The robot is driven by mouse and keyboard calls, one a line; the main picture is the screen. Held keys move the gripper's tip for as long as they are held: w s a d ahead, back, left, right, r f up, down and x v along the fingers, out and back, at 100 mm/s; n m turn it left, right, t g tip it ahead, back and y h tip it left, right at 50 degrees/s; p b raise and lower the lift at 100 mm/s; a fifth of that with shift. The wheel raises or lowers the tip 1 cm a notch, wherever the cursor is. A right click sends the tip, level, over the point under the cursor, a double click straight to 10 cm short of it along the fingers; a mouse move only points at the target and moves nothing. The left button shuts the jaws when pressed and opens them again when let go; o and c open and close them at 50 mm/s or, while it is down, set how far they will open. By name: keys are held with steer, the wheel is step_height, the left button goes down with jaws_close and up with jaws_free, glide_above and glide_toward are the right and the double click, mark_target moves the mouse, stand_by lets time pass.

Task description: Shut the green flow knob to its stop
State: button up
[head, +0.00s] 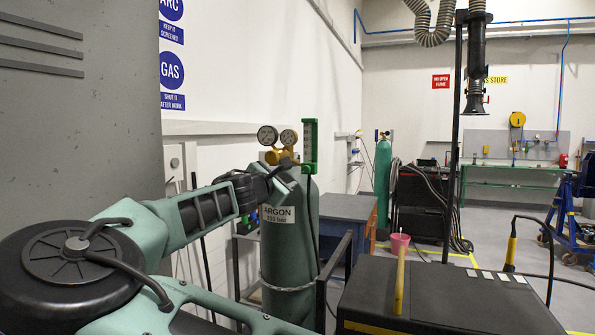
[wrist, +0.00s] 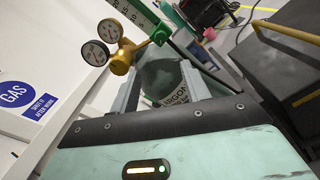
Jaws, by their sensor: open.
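The green flow knob (wrist: 160,36) shows in the wrist view at the lower end of the green flowmeter (wrist: 138,12), beside the brass regulator (wrist: 124,58). In the head view the flowmeter (head: 310,146) stands upright right of the regulator (head: 280,153); the knob (head: 309,168) is small there and its setting cannot be read. My gripper (wrist: 160,78) is open and empty. Its fingers point toward the argon cylinder (wrist: 165,75), below the knob in the wrist view and apart from it. In the head view my gripper (head: 282,172) is near the cylinder top, just below the regulator.
Two round gauges (head: 267,135) sit on the regulator. A dark box (head: 450,295) with a yellow-handled tool stands right of the cylinder (head: 290,250). A blue table (head: 345,207) is behind it. The wall is close on the left.

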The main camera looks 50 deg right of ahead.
mark_target(305, 170)
steer(key=p+x, duration=0.5)
steer(key=x, duration=0.9)
steer(key=shift+d+r, duration=0.1)
steer(key=shift+d, duration=0.15)
steer(key=shift+w+d, duration=0.15)
steer(key=shift+d, duration=0.35)
steer(key=c, duration=1)
